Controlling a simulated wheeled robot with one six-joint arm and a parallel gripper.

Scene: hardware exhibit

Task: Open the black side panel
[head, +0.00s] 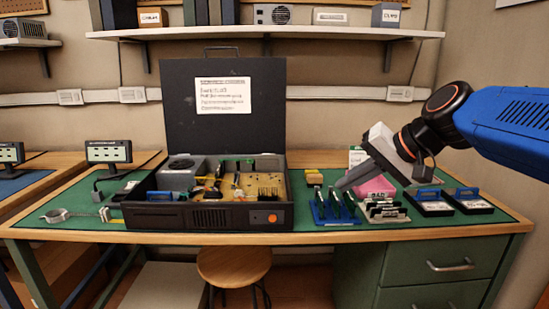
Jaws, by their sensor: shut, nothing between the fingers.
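The black side panel (185,120) stands upright along the back edge of the black computer case (160,222). It has a handle on its top edge and a white printed label (223,96) on its face. The case is open, with its brown board and parts showing inside. My gripper (342,186) is shut and empty. It is to the right of the case, above the small racks and apart from the panel.
A blue rack (322,218) and a grey rack (385,216) stand below my gripper. Two black trays with blue handles (430,206) sit further right. A pink item (375,187) is partly behind my gripper. A metal ring tool (57,216) lies at left. A shelf (330,34) hangs above.

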